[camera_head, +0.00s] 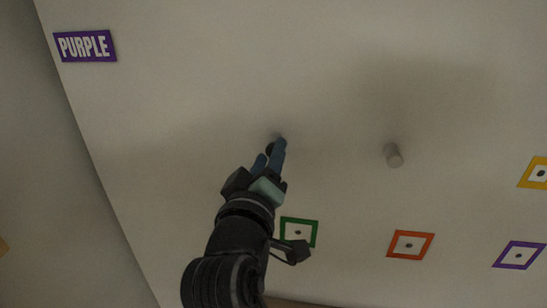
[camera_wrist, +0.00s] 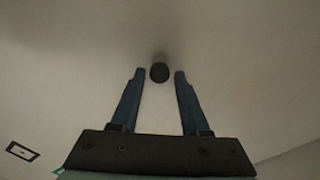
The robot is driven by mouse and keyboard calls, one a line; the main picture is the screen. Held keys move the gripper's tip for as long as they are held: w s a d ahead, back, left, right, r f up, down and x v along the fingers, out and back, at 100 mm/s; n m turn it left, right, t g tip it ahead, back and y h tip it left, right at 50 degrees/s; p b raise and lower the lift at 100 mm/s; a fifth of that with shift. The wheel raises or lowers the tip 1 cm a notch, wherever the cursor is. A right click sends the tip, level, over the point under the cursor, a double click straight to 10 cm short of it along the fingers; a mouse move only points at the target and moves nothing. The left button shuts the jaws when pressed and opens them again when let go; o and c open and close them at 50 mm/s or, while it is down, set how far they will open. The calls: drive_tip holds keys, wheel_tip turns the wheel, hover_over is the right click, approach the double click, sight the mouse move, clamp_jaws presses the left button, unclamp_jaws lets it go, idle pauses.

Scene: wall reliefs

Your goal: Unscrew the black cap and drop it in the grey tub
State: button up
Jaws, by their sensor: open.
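The black cap (camera_wrist: 159,73) shows in the wrist view as a dark round end on a short grey post standing out from the pale wall. My gripper (camera_head: 271,153) is open, with its two blue fingers one on each side of the cap in the wrist view and a gap visible on both sides. In the head view the fingers reach to the wall and mostly cover the cap; only a dark bit shows between them. I see no grey tub in either view.
A bare grey peg (camera_head: 394,155) sticks out of the wall to the right. A purple sign reading PURPLE (camera_head: 86,46) is at upper left. Green (camera_head: 298,232), orange (camera_head: 410,244), purple (camera_head: 518,255) and yellow (camera_head: 538,173) framed squares are on the wall. The wall's upper middle is clear.

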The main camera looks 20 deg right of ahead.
drive_tip(key=m+b, duration=0.6)
drive_tip(key=m, duration=0.3)
drive_tip(key=shift+r+m, duration=0.1)
drive_tip(key=shift+m, duration=0.3)
drive_tip(key=shift+s, duration=0.1)
drive_tip(key=shift+c, duration=0.3)
clamp_jaws()
drive_tip(key=n+p, duration=0.2)
drive_tip(key=n, duration=0.1)
drive_tip(key=shift+r+p, duration=0.25)
drive_tip(key=shift+p, duration=0.15)
drive_tip(key=shift+n+p, duration=0.35)
drive_tip(key=shift+n, duration=0.25)
drive_tip(key=shift+f+n, duration=0.3)
drive_tip(key=shift+n, duration=0.2)
